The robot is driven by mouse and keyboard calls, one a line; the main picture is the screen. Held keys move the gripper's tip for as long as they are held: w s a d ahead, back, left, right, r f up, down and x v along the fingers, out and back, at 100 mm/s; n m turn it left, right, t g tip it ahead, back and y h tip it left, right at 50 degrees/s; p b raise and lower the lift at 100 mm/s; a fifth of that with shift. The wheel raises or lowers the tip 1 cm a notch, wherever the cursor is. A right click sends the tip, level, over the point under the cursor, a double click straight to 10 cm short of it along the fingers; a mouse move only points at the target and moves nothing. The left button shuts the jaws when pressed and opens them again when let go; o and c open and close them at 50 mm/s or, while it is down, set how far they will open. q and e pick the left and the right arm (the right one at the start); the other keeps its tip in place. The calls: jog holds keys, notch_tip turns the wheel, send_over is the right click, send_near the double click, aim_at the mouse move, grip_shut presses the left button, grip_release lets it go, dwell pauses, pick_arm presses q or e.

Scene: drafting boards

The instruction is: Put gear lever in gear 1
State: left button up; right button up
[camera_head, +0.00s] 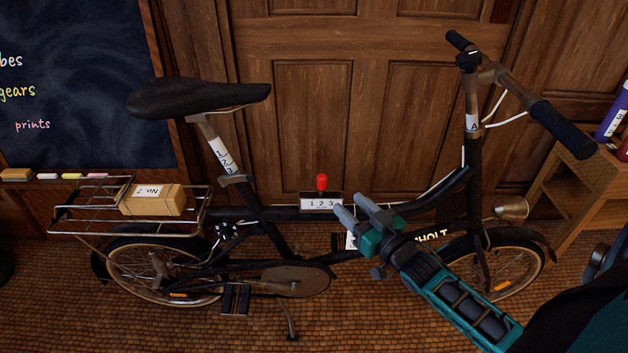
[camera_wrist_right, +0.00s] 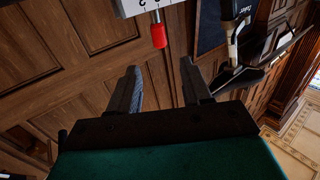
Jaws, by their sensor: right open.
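The gear lever has a red knob (camera_head: 322,183) and stands upright over a white gear box (camera_head: 307,208) marked 1 2 3, on the bicycle's frame tube. The lever appears to be near the middle, by the 2. My right gripper (camera_head: 351,205) is open and empty, to the right of and a little below the knob. In the right wrist view the red knob (camera_wrist_right: 159,37) hangs just beyond the gap between my open fingertips (camera_wrist_right: 160,68), with part of the white gear box (camera_wrist_right: 131,7) at the top edge. My left gripper is out of view.
The bicycle has a dark saddle (camera_head: 195,98), handlebars (camera_head: 560,128) at right and a rear rack with a box (camera_head: 160,203). A wooden door (camera_head: 350,100) stands behind. A chalkboard (camera_head: 85,70) is at left and a wooden shelf (camera_head: 590,180) at right.

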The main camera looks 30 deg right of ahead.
aim_at(325, 182)
jog(key=w+b, duration=0.3)
jog(key=w, duration=0.7)
jog(key=shift+a, duration=0.15)
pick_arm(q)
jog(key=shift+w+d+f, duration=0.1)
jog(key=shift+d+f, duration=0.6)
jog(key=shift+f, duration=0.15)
pick_arm(e)
jog(key=shift+w+a, duration=0.1)
jog(key=shift+w, duration=0.8)
jog(key=shift+c, duration=0.3)
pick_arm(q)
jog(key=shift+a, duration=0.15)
pick_arm(e)
grip_shut()
